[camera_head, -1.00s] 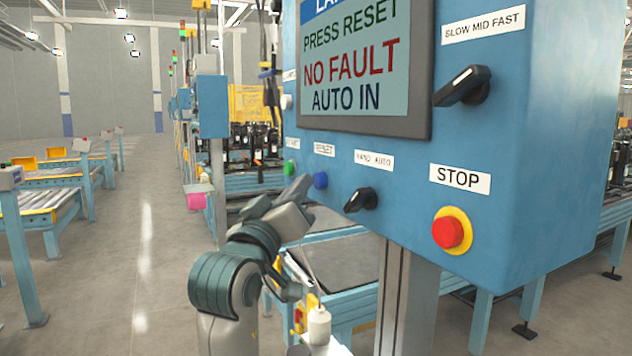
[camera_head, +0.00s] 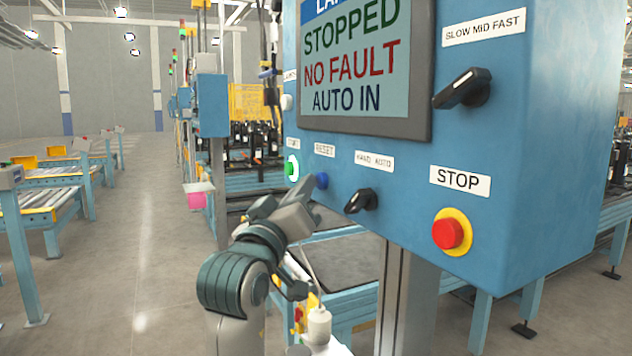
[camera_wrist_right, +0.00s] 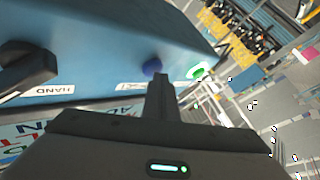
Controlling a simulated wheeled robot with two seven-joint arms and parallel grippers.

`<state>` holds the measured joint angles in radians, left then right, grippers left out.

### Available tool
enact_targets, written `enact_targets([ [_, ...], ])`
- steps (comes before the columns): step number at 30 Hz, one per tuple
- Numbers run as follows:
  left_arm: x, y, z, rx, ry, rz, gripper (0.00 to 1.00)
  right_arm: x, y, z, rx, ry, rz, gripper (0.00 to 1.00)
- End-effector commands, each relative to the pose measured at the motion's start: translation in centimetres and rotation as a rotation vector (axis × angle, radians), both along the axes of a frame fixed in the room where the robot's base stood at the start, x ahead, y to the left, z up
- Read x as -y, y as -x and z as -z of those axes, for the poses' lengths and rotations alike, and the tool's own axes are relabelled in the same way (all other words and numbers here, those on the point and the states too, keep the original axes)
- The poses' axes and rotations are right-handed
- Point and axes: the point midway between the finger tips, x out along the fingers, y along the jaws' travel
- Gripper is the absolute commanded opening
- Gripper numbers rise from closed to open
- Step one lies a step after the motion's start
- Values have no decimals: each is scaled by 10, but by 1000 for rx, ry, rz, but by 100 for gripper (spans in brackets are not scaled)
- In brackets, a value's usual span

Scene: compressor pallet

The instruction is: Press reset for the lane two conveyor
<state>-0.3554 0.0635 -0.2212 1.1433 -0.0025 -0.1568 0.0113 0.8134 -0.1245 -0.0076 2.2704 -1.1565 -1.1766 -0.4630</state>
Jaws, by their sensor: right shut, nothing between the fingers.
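The blue control box (camera_head: 520,150) fills the right of the head view. Its screen (camera_head: 355,60) reads STOPPED, NO FAULT, AUTO IN. The blue button (camera_head: 322,180) sits under the RESET label (camera_head: 325,151); it also shows in the right wrist view (camera_wrist_right: 152,66). The green button (camera_head: 292,168) to its left is lit, and it glows in the right wrist view (camera_wrist_right: 200,70). My right gripper (camera_head: 308,183) is shut and empty, its tips just beside and below the blue button. I cannot tell whether they touch it. My left gripper is not in view.
A black HAND/AUTO knob (camera_head: 361,200) juts out right of the blue button. A red STOP button (camera_head: 448,234) and a black speed knob (camera_head: 462,88) are farther right. A steel post (camera_head: 403,300) holds the box. The aisle floor (camera_head: 145,250) at left is open.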

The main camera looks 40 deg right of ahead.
Motion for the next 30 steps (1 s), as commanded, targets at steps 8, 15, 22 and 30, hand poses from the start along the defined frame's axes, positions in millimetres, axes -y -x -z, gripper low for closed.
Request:
enact_targets([
  [8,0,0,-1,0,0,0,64,2,1,0,0,-1,1,0],
  [15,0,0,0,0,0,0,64,1,0,0,0,-1,2,0],
  [22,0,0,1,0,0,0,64,-8,-2,1,-1,-1,0,0],
  [30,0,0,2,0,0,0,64,-16,-4,0,0,0,0,0],
])
